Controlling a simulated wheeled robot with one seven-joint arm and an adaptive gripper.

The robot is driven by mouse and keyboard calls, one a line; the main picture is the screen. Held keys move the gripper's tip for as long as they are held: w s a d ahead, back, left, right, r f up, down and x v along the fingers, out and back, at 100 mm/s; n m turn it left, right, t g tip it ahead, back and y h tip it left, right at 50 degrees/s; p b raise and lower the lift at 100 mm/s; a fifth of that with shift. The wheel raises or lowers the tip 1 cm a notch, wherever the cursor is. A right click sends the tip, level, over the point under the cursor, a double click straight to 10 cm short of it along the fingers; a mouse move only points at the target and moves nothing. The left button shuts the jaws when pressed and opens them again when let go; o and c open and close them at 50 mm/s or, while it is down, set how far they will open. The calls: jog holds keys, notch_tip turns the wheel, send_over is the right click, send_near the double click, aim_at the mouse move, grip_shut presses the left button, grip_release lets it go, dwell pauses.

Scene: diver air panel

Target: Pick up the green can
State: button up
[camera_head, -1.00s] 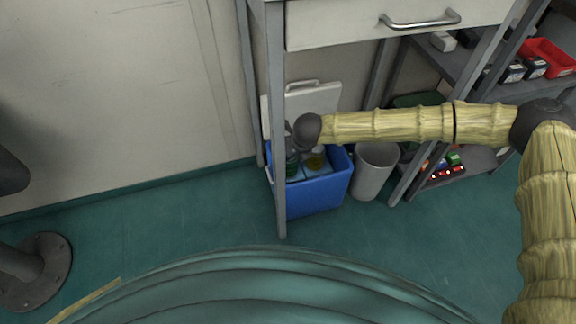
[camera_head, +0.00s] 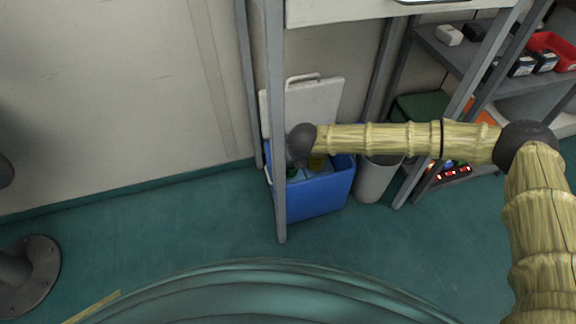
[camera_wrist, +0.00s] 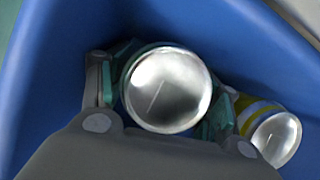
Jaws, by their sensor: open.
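The green can (camera_wrist: 165,82) stands in the blue bin, seen from above in the wrist view as a round silver top with a little green at its edge. My gripper (camera_wrist: 170,96) is open, with one finger on each side of the can. The fingers look very close to its sides; I cannot tell if they touch. In the head view my dark wrist hides most of the gripper, and a bit of green (camera_head: 291,171) shows below it inside the blue bin (camera_head: 318,198).
A second can (camera_wrist: 272,132) with yellow and blue bands lies close on the right in the wrist view. The bin's blue walls are near. A grey shelf post (camera_head: 277,120) stands before the bin, a white lid (camera_head: 315,97) behind, and a grey waste bin (camera_head: 373,180) to the right.

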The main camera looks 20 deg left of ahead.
jog(key=shift+r, duration=0.1)
jog(key=c, duration=0.9)
